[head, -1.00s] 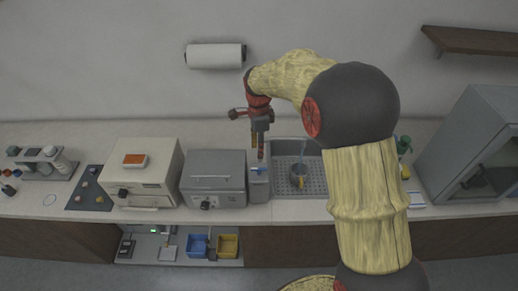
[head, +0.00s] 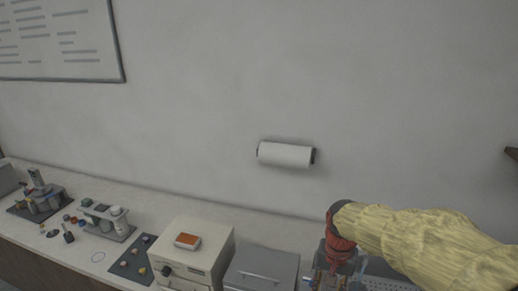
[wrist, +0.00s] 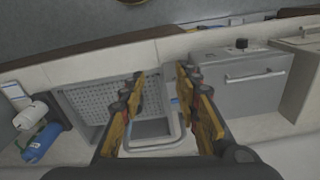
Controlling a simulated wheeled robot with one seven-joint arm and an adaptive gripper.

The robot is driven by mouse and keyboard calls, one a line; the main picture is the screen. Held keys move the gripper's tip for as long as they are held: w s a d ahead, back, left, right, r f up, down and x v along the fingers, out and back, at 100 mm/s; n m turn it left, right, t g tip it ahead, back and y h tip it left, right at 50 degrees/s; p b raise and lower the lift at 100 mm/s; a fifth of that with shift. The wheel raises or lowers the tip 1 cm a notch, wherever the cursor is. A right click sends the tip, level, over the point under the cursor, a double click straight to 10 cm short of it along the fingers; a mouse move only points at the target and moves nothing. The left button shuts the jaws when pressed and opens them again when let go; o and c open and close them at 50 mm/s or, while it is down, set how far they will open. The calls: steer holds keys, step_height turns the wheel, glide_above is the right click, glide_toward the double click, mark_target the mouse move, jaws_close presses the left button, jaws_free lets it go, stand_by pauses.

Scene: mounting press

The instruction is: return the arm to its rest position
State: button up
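My arm comes in from the right edge of the head view, with a pale yellow sleeve and a red wrist. My gripper (head: 338,278) points down at the bottom of the head view, partly cut off by the frame edge. In the wrist view my gripper (wrist: 160,95) shows two yellow-and-black fingers set well apart, with nothing between them. Below it are the counter and the perforated sink area (wrist: 90,105).
A grey press box (head: 262,268) and a cream box (head: 195,252) with an orange-topped item stand left of my gripper. A paper roll (head: 286,154) hangs on the wall. Racks (head: 105,220) and small pieces stand further left. A blue bottle (wrist: 42,143) shows in the wrist view.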

steer(key=s+r+n+t+b, duration=0.1)
steer(key=s+n+t+b, duration=0.3)
steer(key=s+b, duration=0.6)
steer(key=s+t, duration=0.1)
steer(key=s, duration=0.6)
steer(key=shift+d+r+n, duration=0.15)
steer(key=shift+r+n, duration=0.1)
steer(key=shift+n, duration=0.05)
stand_by(2.5)
